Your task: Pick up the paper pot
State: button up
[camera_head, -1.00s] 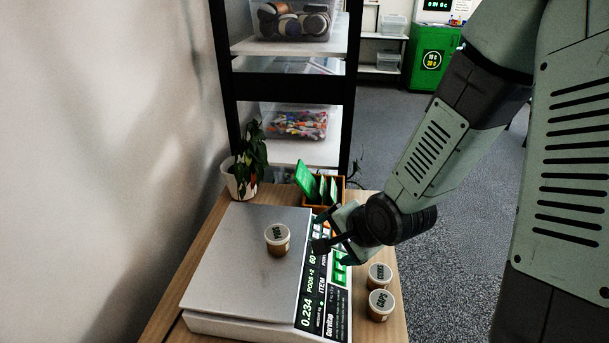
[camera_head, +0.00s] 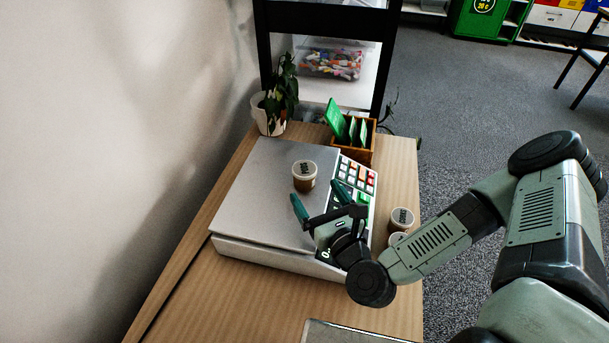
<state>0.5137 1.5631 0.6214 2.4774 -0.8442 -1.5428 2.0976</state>
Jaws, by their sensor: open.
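A small brown pot with a pale, dark-lettered lid (camera_head: 303,181) stands upright on the scale's metal plate (camera_head: 262,200). A similar lidded pot (camera_head: 401,220) stands on the table right of the scale, and another pot (camera_head: 396,239) beside it is partly hidden by my arm. I cannot read the lids well enough to tell which is the paper pot. My gripper (camera_head: 318,198) is open and empty. Its green fingers point towards the pot on the scale, just in front of it, and look apart from it.
A potted plant in a white pot (camera_head: 268,120) and a wooden box of green cards (camera_head: 360,144) stand behind the scale. The scale's keypad (camera_head: 359,174) is on its right. A wall borders the left.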

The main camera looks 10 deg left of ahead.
aim_at(302, 164)
jog(key=x, duration=0.5)
jog(key=shift+w, duration=0.15)
jog(key=shift+w+d+f+x, duration=0.1)
jog(key=shift+d+x, duration=0.05)
jog(key=shift+x, duration=1.2)
jog(key=shift+w+d+f+x, duration=0.1)
jog(key=shift+f+x, duration=0.05)
jog(key=shift+x, duration=1.25)
jog(key=c, duration=1.4)
notch_tip(302, 164, up, 10)
jog(key=shift+f, duration=0.15)
jog(key=shift+d+r, duration=0.2)
jog(key=shift+r, duration=0.05)
jog(key=w+d+r+m+t+h, duration=0.2)
jog(key=d+r+h, duration=0.3)
jog(key=d, duration=0.7)
jog(key=w+d+r+m+t+h, duration=0.1)
jog(key=w+d+r+m+h, duration=0.2)
jog(key=d+r, duration=0.6)
jog(key=d+m+h, duration=0.2)
jog(key=d+h, duration=0.1)
jog(key=d, duration=0.1)
jog(key=shift+r+m+t, duration=0.3)
jog(key=shift+r+t, duration=0.1)
